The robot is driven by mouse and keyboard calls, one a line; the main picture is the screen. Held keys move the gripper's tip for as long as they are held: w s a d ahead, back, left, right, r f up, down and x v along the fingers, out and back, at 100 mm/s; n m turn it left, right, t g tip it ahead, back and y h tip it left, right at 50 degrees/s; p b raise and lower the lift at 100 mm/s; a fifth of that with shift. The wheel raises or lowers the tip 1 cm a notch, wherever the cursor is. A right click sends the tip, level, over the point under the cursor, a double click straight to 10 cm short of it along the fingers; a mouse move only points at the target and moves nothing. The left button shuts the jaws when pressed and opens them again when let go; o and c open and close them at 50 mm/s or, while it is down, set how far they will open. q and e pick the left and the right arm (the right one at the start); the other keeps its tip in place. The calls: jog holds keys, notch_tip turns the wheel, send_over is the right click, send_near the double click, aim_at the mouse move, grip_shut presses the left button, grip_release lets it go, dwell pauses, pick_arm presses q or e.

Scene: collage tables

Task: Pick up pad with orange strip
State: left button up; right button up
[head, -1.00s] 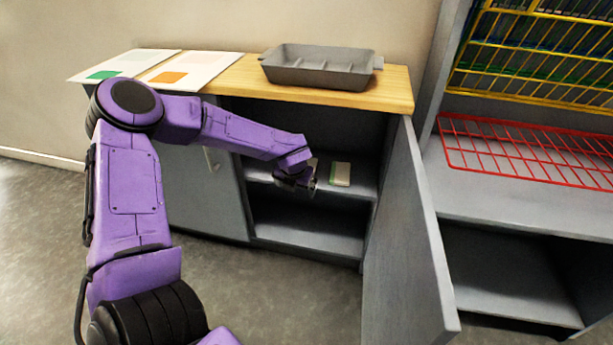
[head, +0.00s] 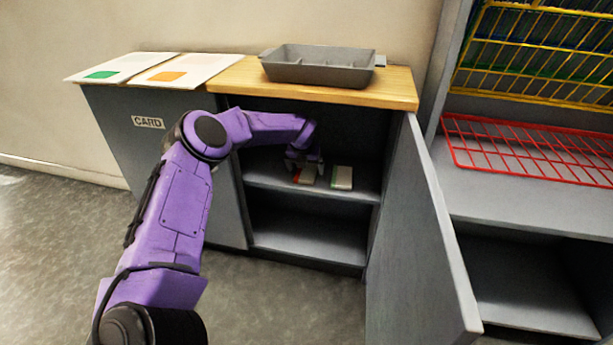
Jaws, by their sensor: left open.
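A small pale pad with an orange-red strip on its left edge (head: 307,178) lies on the cabinet's upper inside shelf. A second pale pad, with a green strip on its left edge (head: 342,177), lies just right of it. My left gripper (head: 304,167) points down inside the cabinet, over the orange-strip pad. It is open, and its fingers partly hide the far part of that pad. I cannot tell whether they touch it. My right gripper is not in view.
The cabinet door (head: 415,240) stands open on the right. A grey compartment tray (head: 318,72) sits on the wooden top (head: 232,84). Cards with green and orange patches (head: 122,64) lie to its left. A red wire rack (head: 530,150) is at the right. The lower shelf (head: 305,235) is empty.

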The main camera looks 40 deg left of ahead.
pick_arm(q)
jog(key=shift+x, duration=0.85)
jog(key=shift+r, duration=0.1)
jog(key=shift+c, duration=0.3)
jog(key=c, duration=1.1)
jog(key=shift+r, duration=0.1)
